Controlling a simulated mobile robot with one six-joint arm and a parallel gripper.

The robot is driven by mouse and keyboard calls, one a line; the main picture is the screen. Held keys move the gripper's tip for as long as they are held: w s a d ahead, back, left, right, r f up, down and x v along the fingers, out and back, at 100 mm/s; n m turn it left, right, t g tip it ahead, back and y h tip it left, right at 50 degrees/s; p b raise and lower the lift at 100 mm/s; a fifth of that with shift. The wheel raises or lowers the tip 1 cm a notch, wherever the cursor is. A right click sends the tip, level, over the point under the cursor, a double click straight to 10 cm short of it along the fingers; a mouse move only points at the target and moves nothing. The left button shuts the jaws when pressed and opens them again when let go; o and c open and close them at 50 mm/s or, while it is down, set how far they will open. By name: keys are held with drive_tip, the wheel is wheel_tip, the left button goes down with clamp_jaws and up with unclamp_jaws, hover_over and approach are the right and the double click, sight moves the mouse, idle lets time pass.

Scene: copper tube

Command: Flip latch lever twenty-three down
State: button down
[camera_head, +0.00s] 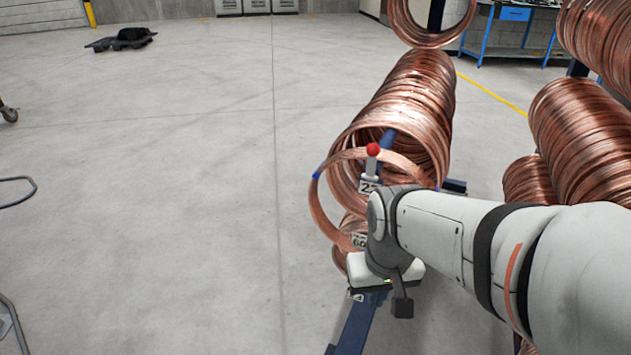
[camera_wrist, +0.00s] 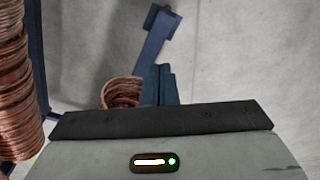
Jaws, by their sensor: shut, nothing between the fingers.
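The latch lever (camera_head: 372,167) has a red ball knob and stands upright at the front of the copper coils in the head view. A tag (camera_head: 368,186) at its foot starts with a 2; the rest is partly covered by my arm. My gripper (camera_head: 374,270) is below the lever in the head view, apart from the knob, its fingertips hidden there. The lever does not show in the wrist view.
A long stack of copper coils (camera_head: 415,100) lies behind the lever, with a loose ring (camera_head: 322,200) at its front. A blue rack beam (camera_head: 357,325) runs below my gripper. More coils (camera_head: 580,125) stand at right. Open concrete floor (camera_head: 170,180) lies to the left.

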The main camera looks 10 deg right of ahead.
drive_tip(key=w+a+r+n+h+p, duration=0.1)
drive_tip(key=w+a+n+h+p, duration=0.2)
drive_tip(key=w, duration=1.1)
drive_tip(key=shift+a+n+p, duration=0.65)
drive_tip(key=shift+n+p, duration=0.1)
drive_tip(key=shift+n, duration=0.05)
drive_tip(key=s+b+x, duration=0.1)
drive_tip(key=b+x, duration=0.3)
drive_tip(key=x, duration=0.6)
drive_tip(key=shift+w, duration=0.3)
drive_tip(key=shift+s+a+b, duration=0.1)
drive_tip(key=shift+s+b, duration=0.15)
drive_tip(key=shift+b, duration=0.3)
